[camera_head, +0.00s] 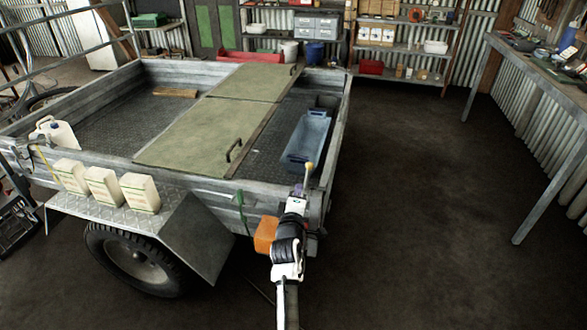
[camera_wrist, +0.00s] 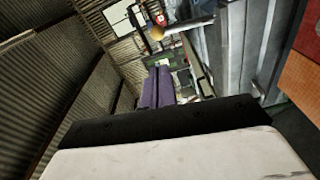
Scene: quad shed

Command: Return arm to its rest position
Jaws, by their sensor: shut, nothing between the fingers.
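My gripper (camera_head: 298,190) is in front of the trailer's near right corner in the head view, at the end of my white and black arm. Its purple fingers (camera_wrist: 157,88) are together in the wrist view, with nothing seen between them. The fingers point up and away from my base. A small yellow-tipped stick (camera_head: 309,168) shows just beyond the gripper; I cannot tell what it belongs to. My arm hides part of the trailer's corner.
A metal trailer (camera_head: 115,88) carries green lids (camera_head: 205,130) and a blue bin (camera_head: 306,140). White cartons (camera_head: 103,187) stand on its fender. An orange lamp (camera_head: 265,234) is close left of my arm. A workbench (camera_head: 530,62) stands right. The floor between is clear.

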